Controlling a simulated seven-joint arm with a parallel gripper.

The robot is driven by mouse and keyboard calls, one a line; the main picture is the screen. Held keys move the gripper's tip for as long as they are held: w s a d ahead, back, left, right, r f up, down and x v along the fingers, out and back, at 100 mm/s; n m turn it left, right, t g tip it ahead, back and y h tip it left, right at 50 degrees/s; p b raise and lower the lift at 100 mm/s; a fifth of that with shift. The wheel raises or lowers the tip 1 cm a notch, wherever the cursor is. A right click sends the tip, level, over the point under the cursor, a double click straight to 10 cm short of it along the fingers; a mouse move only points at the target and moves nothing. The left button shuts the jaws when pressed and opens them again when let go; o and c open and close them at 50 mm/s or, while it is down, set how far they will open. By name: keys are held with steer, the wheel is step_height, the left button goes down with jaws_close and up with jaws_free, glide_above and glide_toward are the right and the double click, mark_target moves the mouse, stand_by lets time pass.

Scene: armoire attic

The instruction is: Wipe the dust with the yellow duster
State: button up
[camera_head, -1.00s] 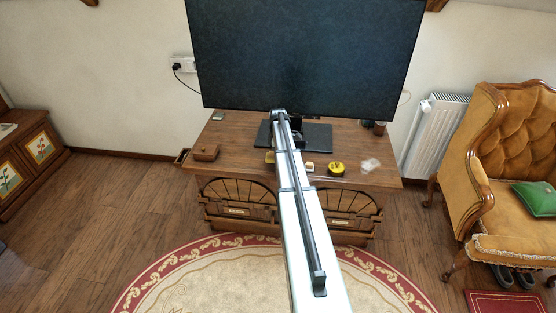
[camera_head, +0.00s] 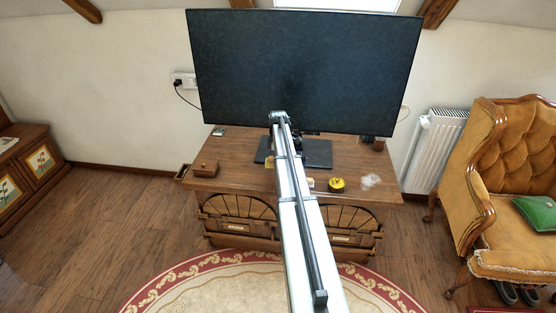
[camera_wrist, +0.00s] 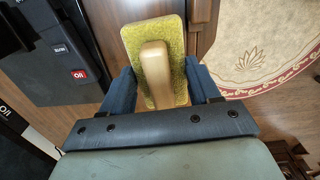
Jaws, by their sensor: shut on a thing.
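The yellow duster (camera_wrist: 174,45), a fuzzy yellow-green pad with a tan handle, is between the blue fingers of my gripper (camera_wrist: 162,84) in the wrist view. My gripper is shut on its handle. In the head view a bit of yellow (camera_head: 269,163) shows just left of my arm, and my arm hides most of the gripper. A whitish patch of dust (camera_head: 370,181) lies on the right part of the wooden cabinet top (camera_head: 232,162), apart from the duster.
A round yellow-and-black object (camera_head: 336,184) stands on the cabinet left of the dust. A large television (camera_head: 305,70) rises behind. A small wooden box (camera_head: 205,168) sits at the left. A brown cup-like object (camera_head: 379,144) is at the back right. An armchair (camera_head: 480,190) stands right.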

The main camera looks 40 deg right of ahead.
steer(key=s+d+m, duration=0.1)
steer(key=s+d, duration=0.3)
steer(key=d, duration=0.1)
steer(key=s+d+m, duration=0.1)
steer(key=s+d, duration=0.4)
steer(key=d, duration=0.1)
steer(key=s+d+m, duration=0.1)
steer(key=s+d, duration=0.4)
steer(key=d, duration=0.1)
steer(key=shift+s+d+f, duration=0.2)
steer(key=shift+f, duration=0.1)
steer(key=shift+c, duration=0.3)
steer(key=s+d+n, duration=0.1)
steer(key=s+d, duration=0.6)
steer(key=s, duration=0.2)
steer(key=s+d+f+n, duration=0.1)
steer(key=s+d+n, duration=0.1)
steer(key=s+d, duration=0.5)
steer(key=s, duration=0.3)
steer(key=shift+f, duration=0.25)
